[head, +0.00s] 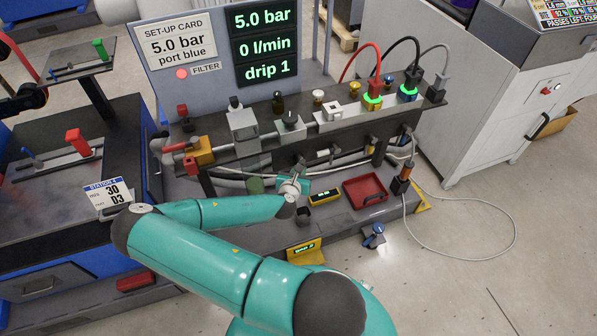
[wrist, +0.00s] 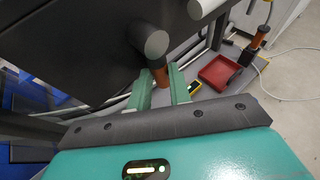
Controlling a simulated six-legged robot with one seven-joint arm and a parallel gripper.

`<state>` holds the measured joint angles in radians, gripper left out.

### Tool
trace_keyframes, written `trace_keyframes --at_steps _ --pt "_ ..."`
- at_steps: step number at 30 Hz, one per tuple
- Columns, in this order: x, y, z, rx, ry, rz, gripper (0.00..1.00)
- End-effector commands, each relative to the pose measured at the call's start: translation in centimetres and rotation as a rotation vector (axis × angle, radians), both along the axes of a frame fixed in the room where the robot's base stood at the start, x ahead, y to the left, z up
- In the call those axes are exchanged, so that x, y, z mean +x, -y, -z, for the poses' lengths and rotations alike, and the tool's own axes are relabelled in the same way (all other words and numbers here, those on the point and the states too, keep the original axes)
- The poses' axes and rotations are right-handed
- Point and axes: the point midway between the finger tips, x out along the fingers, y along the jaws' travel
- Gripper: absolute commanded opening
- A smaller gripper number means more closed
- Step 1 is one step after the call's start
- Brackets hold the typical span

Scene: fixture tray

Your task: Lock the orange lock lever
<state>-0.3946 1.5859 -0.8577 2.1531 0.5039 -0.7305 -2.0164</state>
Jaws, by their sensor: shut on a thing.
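The orange lock lever (wrist: 160,76) shows in the wrist view as a short orange piece below a dark round knob or bar with a grey end face (wrist: 155,43). My gripper (wrist: 163,88) has its two pale green fingers on either side of the orange piece, shut on it. In the head view my gripper (head: 292,186) is low under the front edge of the bench, among pipes and hoses. The lever cannot be made out there, as my gripper and the bench parts cover it.
A red tray (head: 366,191) and a yellow meter (head: 325,197) lie on the lower shelf right of my gripper. An orange-handled tool (head: 400,181) stands farther right. A rail of valves and fittings (head: 290,130) runs above. A white cable loops over the floor.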

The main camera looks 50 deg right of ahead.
Motion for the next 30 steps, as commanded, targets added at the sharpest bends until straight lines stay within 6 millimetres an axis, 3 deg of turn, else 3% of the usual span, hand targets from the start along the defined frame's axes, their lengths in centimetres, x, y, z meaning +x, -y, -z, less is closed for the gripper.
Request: trace_keyframes --at_steps 8,9,10,21,30 --pt "0.1 0.0 -0.1 -0.002 0.001 -0.001 0.00" --pt "0.1 0.0 -0.1 -0.002 0.001 -0.001 0.27" --pt "0.1 0.0 -0.1 -0.002 0.001 -0.001 0.29" --pt "-0.2 -0.4 -0.2 0.000 0.000 0.000 0.29" --pt "-2.2 -4.5 -2.0 -0.001 -0.002 -0.003 0.29"
